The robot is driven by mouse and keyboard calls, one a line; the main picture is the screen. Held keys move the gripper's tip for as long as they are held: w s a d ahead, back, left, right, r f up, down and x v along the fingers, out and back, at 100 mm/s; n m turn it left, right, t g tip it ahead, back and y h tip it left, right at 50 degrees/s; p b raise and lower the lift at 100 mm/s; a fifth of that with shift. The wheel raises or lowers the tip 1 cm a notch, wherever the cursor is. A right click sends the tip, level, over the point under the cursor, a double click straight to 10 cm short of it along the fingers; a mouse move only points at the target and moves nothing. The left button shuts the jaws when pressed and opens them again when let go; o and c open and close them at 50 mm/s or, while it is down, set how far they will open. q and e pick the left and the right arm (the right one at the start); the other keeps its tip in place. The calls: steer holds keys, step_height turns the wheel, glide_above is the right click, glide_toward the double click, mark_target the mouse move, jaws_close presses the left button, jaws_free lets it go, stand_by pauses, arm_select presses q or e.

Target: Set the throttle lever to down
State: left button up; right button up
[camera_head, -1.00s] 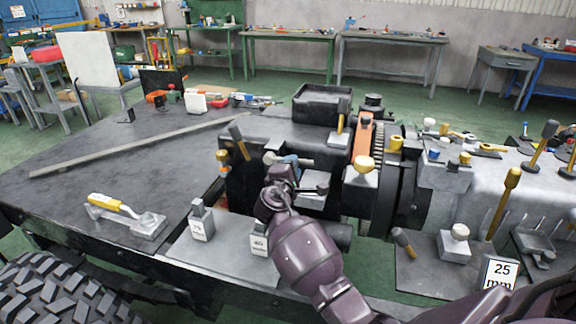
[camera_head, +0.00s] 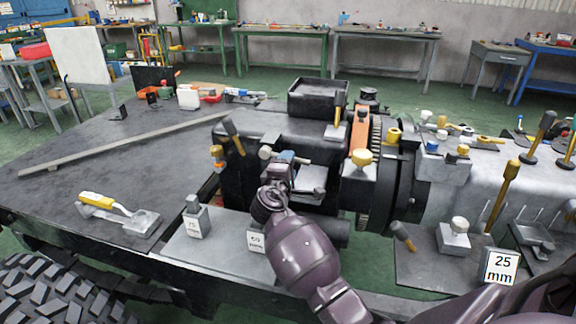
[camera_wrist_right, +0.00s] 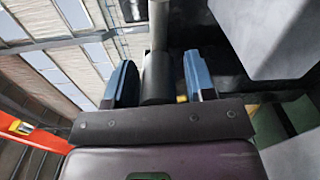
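No label marks the throttle lever, so I cannot tell for sure which lever it is. In the wrist view, the two blue fingers of my right gripper (camera_wrist_right: 160,82) stand apart on either side of a dark cylindrical grip (camera_wrist_right: 156,78). A grey rod (camera_wrist_right: 158,25) runs up from this grip. I see a narrow gap beside the grip and no clear clamping. In the head view, my right gripper (camera_head: 284,160) is at the front of the black engine block (camera_head: 290,128). The arm hides much of what is between the fingers. My left gripper is out of view.
Grey blocks (camera_head: 194,222) sit on a plate in front. A yellow-handled tool (camera_head: 97,200) lies on the open deck at left.

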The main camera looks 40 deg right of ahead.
steer(key=shift+o, duration=0.4)
steer(key=v, duration=1)
steer(key=shift+s+a+p, duration=0.25)
steer(key=shift+s+p, duration=0.05)
steer(key=shift+p, duration=0.15)
